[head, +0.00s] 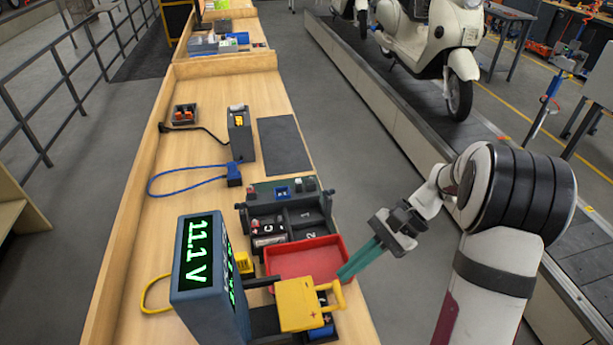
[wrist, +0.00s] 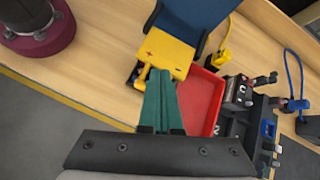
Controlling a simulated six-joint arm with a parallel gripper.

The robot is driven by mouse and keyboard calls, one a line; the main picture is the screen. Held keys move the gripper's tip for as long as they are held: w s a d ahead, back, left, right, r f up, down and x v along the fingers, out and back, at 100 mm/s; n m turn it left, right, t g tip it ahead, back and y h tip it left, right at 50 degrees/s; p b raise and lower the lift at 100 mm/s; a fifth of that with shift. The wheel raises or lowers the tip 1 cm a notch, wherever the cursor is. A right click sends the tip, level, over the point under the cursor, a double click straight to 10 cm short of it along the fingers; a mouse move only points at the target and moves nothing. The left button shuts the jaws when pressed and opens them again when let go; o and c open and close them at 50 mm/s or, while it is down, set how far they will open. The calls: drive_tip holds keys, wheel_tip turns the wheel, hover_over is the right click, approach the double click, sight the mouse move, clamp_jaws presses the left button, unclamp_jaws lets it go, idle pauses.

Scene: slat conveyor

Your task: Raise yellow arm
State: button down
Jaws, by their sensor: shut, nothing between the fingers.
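The yellow arm (head: 300,304) is a flat yellow plate with a loop-like handle, lying low beside the tester with the green 11.1 V display (head: 205,262). A battery shows partly beneath it; the rest is hidden. In the wrist view the yellow arm (wrist: 166,52) lies just beyond my fingertips, with its handle at their left. My gripper (head: 343,276) has teal fingers, shut and empty, pointing down close to the handle. The wrist view also shows my gripper (wrist: 160,74); I cannot tell if it touches the arm.
A red tray (head: 300,259) lies right behind the yellow arm. Behind it stands a black compartment box (head: 300,220) holding a battery. A blue cable (head: 190,170), a grey unit (head: 240,135) and a dark mat (head: 285,145) are farther back. The conveyor with scooters (head: 440,60) runs at right.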

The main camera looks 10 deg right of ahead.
drive_tip(key=w+d+f+m+t+y, duration=0.2)
drive_tip(key=d+f+m+t+y, duration=0.1)
drive_tip(key=d+f, duration=0.5)
wheel_tip(320, 180, down, 2)
drive_tip(key=shift+w+d+f+m, duration=0.1)
drive_tip(key=shift+w+d+m, duration=0.1)
drive_tip(key=shift+w+m, duration=0.25)
drive_tip(key=x, duration=1)
drive_tip(key=shift+a, duration=0.3)
drive_tip(key=r, duration=0.2)
drive_tip(key=d+r, duration=0.1)
drive_tip(key=shift+s, duration=0.25)
drive_tip(key=shift+s+d+r, duration=0.1)
drive_tip(key=shift+s+r, duration=0.05)
drive_tip(key=shift+r, duration=0.5)
